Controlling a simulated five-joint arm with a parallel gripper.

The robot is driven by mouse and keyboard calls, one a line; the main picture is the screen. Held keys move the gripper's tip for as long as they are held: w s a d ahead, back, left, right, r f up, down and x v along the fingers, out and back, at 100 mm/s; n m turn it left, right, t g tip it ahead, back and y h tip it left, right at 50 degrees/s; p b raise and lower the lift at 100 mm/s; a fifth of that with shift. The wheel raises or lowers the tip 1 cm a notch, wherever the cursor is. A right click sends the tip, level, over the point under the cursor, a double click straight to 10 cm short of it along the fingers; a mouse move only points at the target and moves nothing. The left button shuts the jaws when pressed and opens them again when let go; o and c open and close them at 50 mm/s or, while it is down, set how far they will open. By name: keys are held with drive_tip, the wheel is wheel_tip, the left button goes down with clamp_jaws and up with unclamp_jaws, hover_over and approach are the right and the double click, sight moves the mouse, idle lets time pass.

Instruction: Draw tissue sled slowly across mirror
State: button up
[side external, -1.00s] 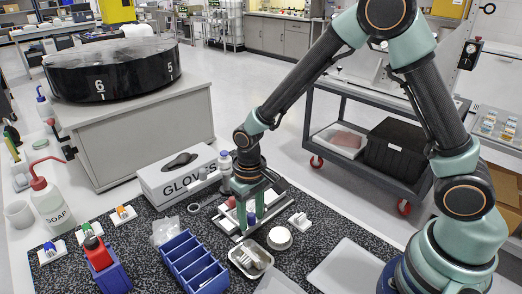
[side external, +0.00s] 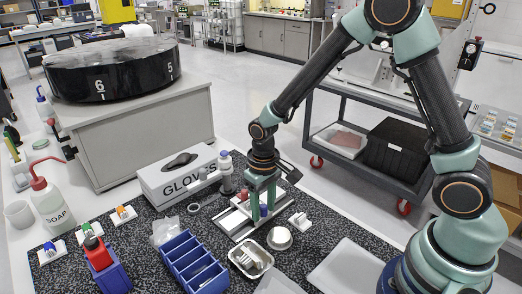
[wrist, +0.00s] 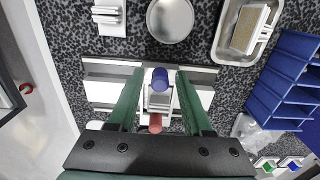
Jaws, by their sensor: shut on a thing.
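The mirror fixture (side external: 237,222) is a pale, flat plate with rails on the speckled mat. Its bright surface shows on both sides of my fingers in the wrist view (wrist: 104,92). My gripper (side external: 261,207) points down over the fixture, right of its middle in the side view. Its two green fingers are shut on the tissue sled (wrist: 158,100), a small white block with a blue knob (wrist: 160,78) and a red part (wrist: 155,123). The fingers hide the sled's sides. I cannot tell whether its underside touches the mirror.
A round white dish (side external: 279,238) and a metal tray (side external: 251,272) with a block in it sit in front of the fixture. A small white holder (side external: 300,221) is at right. The blue bin (side external: 194,262) and GLOVES box (side external: 180,178) stand at left.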

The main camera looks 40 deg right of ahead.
drive_tip(key=shift+s+d+f, duration=0.1)
drive_tip(key=shift+d+f, duration=0.1)
drive_tip(key=shift+d, duration=1.05)
drive_tip(key=shift+d+f, duration=0.15)
drive_tip(key=shift+d, duration=1.15)
drive_tip(key=shift+s+d+f, duration=0.1)
drive_tip(key=shift+d+f, duration=0.1)
drive_tip(key=shift+d, duration=1.05)
drive_tip(key=o, duration=0.5)
wheel_tip(320, 180, up, 7)
drive_tip(key=shift+w, duration=0.2)
drive_tip(key=shift+r, duration=0.1)
drive_tip(key=s+r+t, duration=0.2)
drive_tip(key=s+r, duration=0.2)
drive_tip(key=r, duration=0.4)
drive_tip(key=s+r+t, duration=0.3)
drive_tip(key=s+r, duration=0.1)
drive_tip(key=r, duration=0.3)
drive_tip(key=shift+s+a+r+t, duration=0.15)
drive_tip(key=shift+s+r+t, duration=0.15)
drive_tip(key=shift+s+r, duration=0.1)
